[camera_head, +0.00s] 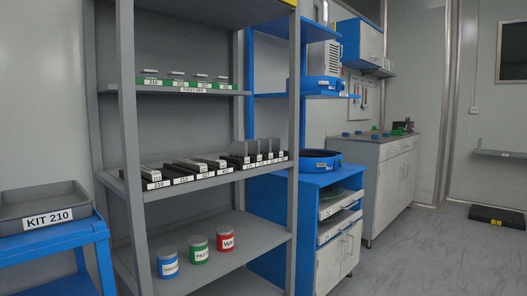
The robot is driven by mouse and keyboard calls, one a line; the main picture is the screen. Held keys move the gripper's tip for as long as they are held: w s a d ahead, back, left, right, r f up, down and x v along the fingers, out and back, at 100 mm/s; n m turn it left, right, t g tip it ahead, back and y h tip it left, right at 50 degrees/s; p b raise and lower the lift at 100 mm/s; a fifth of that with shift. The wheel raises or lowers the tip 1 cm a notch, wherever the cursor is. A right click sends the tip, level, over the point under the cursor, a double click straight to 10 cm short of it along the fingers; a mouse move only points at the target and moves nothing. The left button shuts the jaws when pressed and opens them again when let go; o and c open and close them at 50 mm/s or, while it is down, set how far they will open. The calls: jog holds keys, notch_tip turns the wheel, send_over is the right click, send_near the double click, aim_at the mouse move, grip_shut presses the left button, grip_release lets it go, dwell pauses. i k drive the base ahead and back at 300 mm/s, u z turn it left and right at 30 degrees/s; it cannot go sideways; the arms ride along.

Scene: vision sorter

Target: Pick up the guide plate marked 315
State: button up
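A row of flat black and pale pieces (192,166) and a few upright grey plates (262,147) stand on the middle shelf (220,172) of a grey rack. White labels run along that shelf's front edge; one at the left reads 210 and the label right of it (182,180) appears to read 315. The labels further right are too small to read surely. I cannot tell which piece is the guide plate marked 315. My gripper is not in view.
Small green-labelled items (175,83) stand on the upper shelf. Blue, green and red cans (198,250) stand on the lower shelf. A grey tray (45,206) labelled KIT 210 is on a blue cart at left.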

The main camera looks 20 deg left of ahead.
aim_at(254, 146)
jog(key=u, duration=0.4)
jog(key=i, duration=0.9)
jog(key=u, duration=0.75)
